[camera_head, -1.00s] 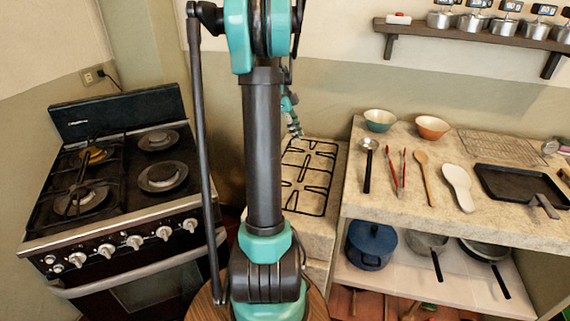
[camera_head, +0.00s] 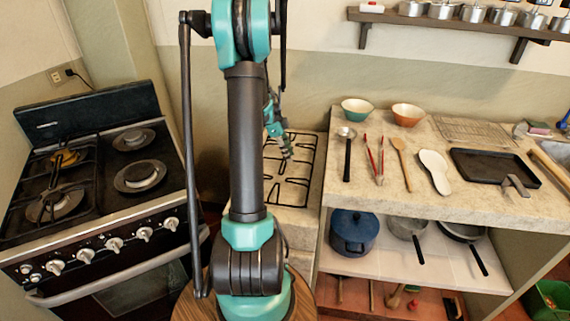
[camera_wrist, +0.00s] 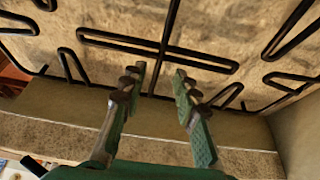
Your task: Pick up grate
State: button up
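The grate (camera_head: 294,182) is a black metal frame of thin bars lying flat on a pale stone block in the middle of the head view. My arm column hides its left part. My gripper (camera_head: 287,151) is over the back part of the grate, pointing down. In the wrist view the gripper (camera_wrist: 158,73) is open, its two fingers apart. The grate (camera_wrist: 200,59) fills the top of that view, and one long bar runs in line with the gap between the fingertips. I cannot tell whether the fingers touch the grate.
A stove (camera_head: 100,200) stands on the left. On the right a stone counter (camera_head: 380,200) holds bowls, utensils, a wire rack (camera_head: 475,131) and a black tray (camera_head: 495,167). Pots sit on the shelf below. A wall shelf (camera_head: 450,24) with canisters hangs above.

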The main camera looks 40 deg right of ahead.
jog(key=x, duration=0.4)
jog(key=shift+s, duration=0.25)
grip_shut()
